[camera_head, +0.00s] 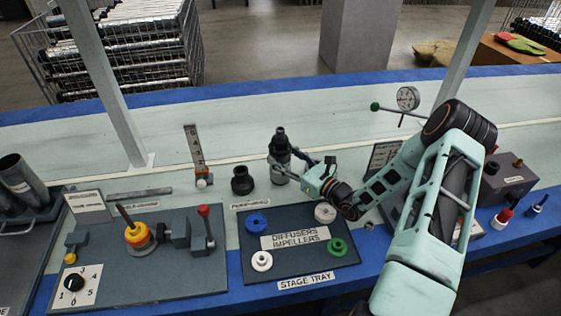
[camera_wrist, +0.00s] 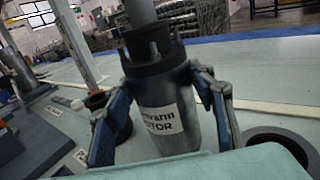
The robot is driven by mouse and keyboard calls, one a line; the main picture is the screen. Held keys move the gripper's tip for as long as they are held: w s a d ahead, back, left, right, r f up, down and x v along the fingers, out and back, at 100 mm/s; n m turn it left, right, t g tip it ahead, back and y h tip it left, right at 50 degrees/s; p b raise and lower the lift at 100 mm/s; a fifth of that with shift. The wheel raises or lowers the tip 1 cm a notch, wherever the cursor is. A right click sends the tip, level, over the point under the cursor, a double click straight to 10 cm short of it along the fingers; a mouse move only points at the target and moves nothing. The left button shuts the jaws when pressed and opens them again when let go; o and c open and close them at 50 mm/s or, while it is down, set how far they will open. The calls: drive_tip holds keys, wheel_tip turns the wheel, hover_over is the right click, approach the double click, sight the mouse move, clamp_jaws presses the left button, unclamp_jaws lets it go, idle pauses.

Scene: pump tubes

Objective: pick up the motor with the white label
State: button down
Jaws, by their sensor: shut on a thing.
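The motor (camera_head: 280,146) is a dark upright cylinder with a narrower black top, beyond the diffusers and impellers tray in the head view. In the wrist view the motor (camera_wrist: 160,92) fills the middle, and its white label (camera_wrist: 160,119) with the word "MOTOR" faces the camera. My gripper (camera_head: 281,163) is shut on the motor, one finger on each side of its body. The wrist view also shows my gripper (camera_wrist: 163,112) with both fingers against the motor. The motor's lower end is partly hidden, and I cannot tell whether it touches the table.
A black flanged part (camera_head: 242,181) stands just left of the motor. The tray (camera_head: 330,255) holds blue, white, grey and green rings. A vertical scale (camera_head: 193,150) and a dial gauge (camera_head: 407,98) stand farther off.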

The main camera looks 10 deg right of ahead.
drive_tip(key=shift+w+r, duration=0.1)
drive_tip(key=shift+r, duration=0.3)
